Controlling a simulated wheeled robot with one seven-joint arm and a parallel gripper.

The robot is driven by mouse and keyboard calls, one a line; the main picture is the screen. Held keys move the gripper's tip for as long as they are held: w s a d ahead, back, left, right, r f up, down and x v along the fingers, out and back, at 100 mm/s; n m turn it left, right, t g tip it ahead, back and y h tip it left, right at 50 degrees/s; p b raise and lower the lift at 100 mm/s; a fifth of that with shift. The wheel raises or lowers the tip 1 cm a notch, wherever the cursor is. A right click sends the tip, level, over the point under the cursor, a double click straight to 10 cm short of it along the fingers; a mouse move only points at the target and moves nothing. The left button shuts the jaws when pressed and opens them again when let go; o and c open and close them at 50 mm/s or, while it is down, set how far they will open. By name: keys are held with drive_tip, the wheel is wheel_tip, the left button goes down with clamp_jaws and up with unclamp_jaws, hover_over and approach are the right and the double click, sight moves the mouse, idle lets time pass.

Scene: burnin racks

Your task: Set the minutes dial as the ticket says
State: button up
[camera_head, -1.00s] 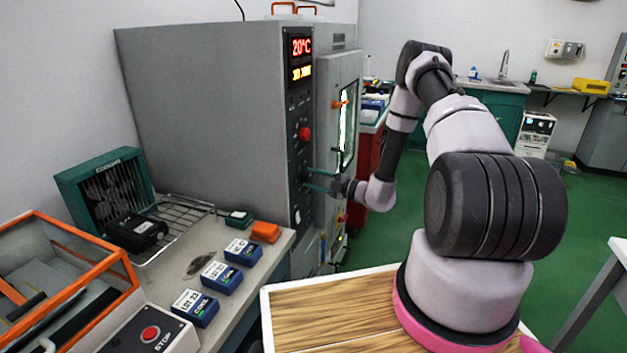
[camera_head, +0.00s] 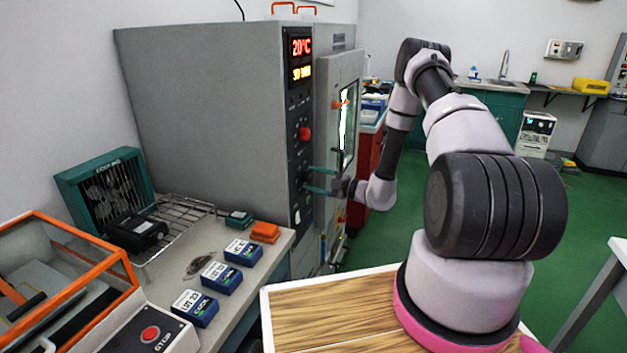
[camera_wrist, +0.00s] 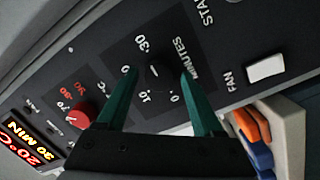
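The black minutes dial (camera_wrist: 153,74) sits on the dark panel in the wrist view, with a printed scale around it and the word MINUTES beside it. I cannot read clearly where its pointer stands. My gripper (camera_wrist: 159,75) is open, with one green finger on each side of the dial. I see no clear grip on it. In the head view my gripper (camera_head: 318,181) is at the chamber's front panel, and the dial is hard to make out there. The lit display (camera_head: 301,59) reads 20°C, with what looks like 30 MIN below it. I cannot make out a ticket.
A red knob (camera_wrist: 80,114) is on the same panel, and a white FAN switch (camera_wrist: 266,68) is on the other side. The chamber door (camera_head: 346,110) stands right of the panel. Blue LOT boxes (camera_head: 221,277) and a stop button box (camera_head: 150,334) are on the bench.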

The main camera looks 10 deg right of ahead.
idle(0.3)
drive_tip(key=v, duration=1)
drive_tip(key=shift+s+d, duration=0.25)
drive_tip(key=shift+s, duration=0.05)
drive_tip(key=s+a+r+n+g, duration=0.3)
drive_tip(key=r+n+g, duration=0.1)
drive_tip(key=r+n, duration=0.4)
drive_tip(key=s+a+r+n+g+h, duration=0.1)
drive_tip(key=s+a+r+n+g, duration=0.25)
drive_tip(key=r+n, duration=0.4)
drive_tip(key=s+a+r+n+g, duration=0.2)
drive_tip(key=s+r+n+g, duration=0.2)
drive_tip(key=r+n, duration=0.35)
drive_tip(key=s+d+r+n+t+h, duration=0.2)
drive_tip(key=s+r+n+h, duration=0.3)
drive_tip(key=s+r+n, duration=0.3)
drive_tip(key=s+d+r+n+t+h, duration=0.3)
drive_tip(key=s+r+n, duration=0.6)
drive_tip(key=n, duration=0.7)
drive_tip(key=t+h, duration=0.2)
drive_tip(key=shift+d+r+h, duration=0.15)
drive_tip(key=shift+r+h, duration=0.05)
drive_tip(key=shift+h, duration=0.1)
